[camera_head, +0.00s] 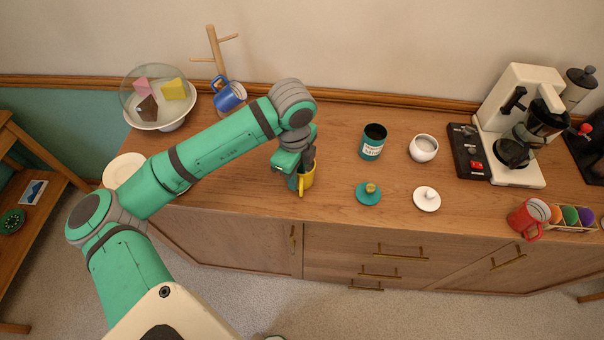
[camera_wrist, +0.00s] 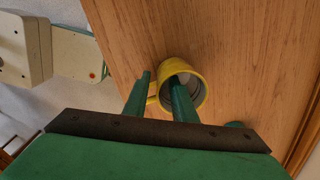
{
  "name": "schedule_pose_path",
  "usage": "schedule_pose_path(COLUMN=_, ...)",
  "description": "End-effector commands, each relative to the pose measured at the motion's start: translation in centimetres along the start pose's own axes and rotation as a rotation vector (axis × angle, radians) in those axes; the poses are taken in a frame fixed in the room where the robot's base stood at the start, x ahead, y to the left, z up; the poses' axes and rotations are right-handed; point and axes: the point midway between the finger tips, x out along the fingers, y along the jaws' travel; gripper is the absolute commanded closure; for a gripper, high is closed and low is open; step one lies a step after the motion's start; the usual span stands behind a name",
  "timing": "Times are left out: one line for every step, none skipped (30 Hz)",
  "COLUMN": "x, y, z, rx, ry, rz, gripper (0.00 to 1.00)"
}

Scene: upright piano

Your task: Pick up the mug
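A yellow mug (camera_head: 307,181) stands on the wooden sideboard, partly hidden by my gripper in the head view. In the wrist view the yellow mug (camera_wrist: 201,88) shows its round opening, with its handle toward the left. My gripper (camera_wrist: 161,79) is at the mug. One green finger reaches into the mug's opening and the other is outside, on the handle side. The fingers are apart, with the near wall of the mug between them. I see a gap beside the wall; contact at the lower fingers is hidden.
A blue mug (camera_head: 229,97) hangs on a wooden mug tree, and a red mug (camera_head: 529,216) stands at the right. A teal canister (camera_head: 373,142), its lid (camera_head: 368,193), a white bowl (camera_head: 423,148) and a white lid (camera_head: 427,198) lie right of my gripper. A coffee machine (camera_head: 516,90) stands farther right.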

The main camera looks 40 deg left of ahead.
Motion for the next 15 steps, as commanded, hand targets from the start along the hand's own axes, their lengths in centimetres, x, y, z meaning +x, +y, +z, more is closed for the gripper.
schedule_pose_path(x=0.58, y=0.06, z=0.01, rx=-0.001, ry=0.001, rz=0.002, gripper=0.76)
schedule_pose_path(x=0.83, y=0.05, z=0.0, rx=-0.001, ry=0.001, rz=0.002, gripper=0.76)
schedule_pose_path(x=1.07, y=0.03, z=0.01, rx=-0.001, ry=0.001, rz=0.0, gripper=0.76)
schedule_pose_path(x=1.2, y=0.02, z=0.01, rx=-0.002, ry=0.001, rz=0.0, gripper=0.76)
schedule_pose_path(x=1.29, y=0.01, z=0.02, rx=-0.001, ry=0.001, rz=0.0, gripper=0.76)
schedule_pose_path(x=1.36, y=0.01, z=0.02, rx=-0.001, ry=0.001, rz=0.0, gripper=0.76)
schedule_pose_path(x=1.37, y=0.01, z=0.01, rx=-0.001, ry=0.001, rz=0.0, gripper=0.76)
schedule_pose_path(x=1.37, y=0.01, z=0.01, rx=-0.001, ry=0.001, rz=0.0, gripper=0.76)
schedule_pose_path(x=1.36, y=0.01, z=0.01, rx=-0.001, ry=0.001, rz=0.0, gripper=0.76)
schedule_pose_path(x=1.36, y=0.01, z=0.01, rx=-0.001, ry=0.001, rz=0.0, gripper=0.76)
schedule_pose_path(x=1.35, y=0.01, z=0.01, rx=-0.001, ry=0.001, rz=0.0, gripper=0.76)
schedule_pose_path(x=1.34, y=0.01, z=0.01, rx=-0.001, ry=0.001, rz=0.0, gripper=0.8)
schedule_pose_path(x=1.34, y=0.01, z=0.0, rx=-0.001, ry=0.001, rz=0.0, gripper=0.88)
schedule_pose_path(x=1.34, y=0.01, z=0.0, rx=-0.001, ry=0.001, rz=0.0, gripper=0.95)
schedule_pose_path(x=1.33, y=0.01, z=0.0, rx=-0.001, ry=0.001, rz=0.0, gripper=1.0)
